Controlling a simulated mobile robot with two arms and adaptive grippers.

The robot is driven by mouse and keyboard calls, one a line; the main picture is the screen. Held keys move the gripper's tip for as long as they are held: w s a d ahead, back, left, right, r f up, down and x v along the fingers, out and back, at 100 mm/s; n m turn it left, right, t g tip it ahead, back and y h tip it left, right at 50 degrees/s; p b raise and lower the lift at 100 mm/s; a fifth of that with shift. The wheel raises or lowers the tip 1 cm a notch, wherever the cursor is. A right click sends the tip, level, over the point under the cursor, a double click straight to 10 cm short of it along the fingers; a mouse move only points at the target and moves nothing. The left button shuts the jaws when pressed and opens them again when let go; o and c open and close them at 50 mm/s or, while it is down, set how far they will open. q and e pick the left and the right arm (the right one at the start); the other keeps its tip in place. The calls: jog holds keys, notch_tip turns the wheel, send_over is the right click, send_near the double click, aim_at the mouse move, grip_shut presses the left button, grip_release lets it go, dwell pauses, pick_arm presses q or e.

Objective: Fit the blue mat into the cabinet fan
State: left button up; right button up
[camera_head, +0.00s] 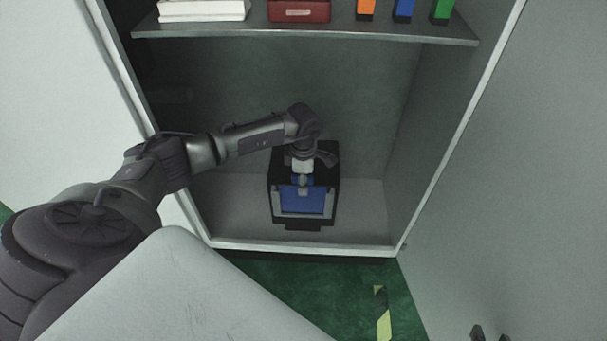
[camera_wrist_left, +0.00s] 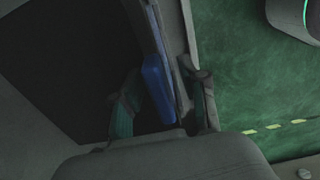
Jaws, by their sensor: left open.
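The cabinet fan (camera_head: 275,196) is a black box on the cabinet floor, with a grey frame on its front face. The blue mat (camera_head: 303,203) shows inside that frame. In the left wrist view the mat (camera_wrist_left: 157,88) is a narrow blue strip seen nearly edge-on, along the frame's edge. I cannot tell whether it is fully seated. My left gripper (camera_head: 302,186) is at the fan's front, over the top of the mat. In the left wrist view this gripper (camera_wrist_left: 165,112) is open, with one finger on each side of the mat and frame edge. My right gripper is not in view.
The fan stands in an open grey cabinet (camera_head: 355,240) with side walls close by. A shelf (camera_head: 330,37) above holds white items, a red box (camera_head: 299,11) and orange, blue and green items. Cabinet floor on both sides of the fan is clear.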

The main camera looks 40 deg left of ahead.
pick_arm(q)
notch_tip(320, 180, up, 8)
jog(key=p, duration=0.6)
jog(key=shift+f, duration=0.1)
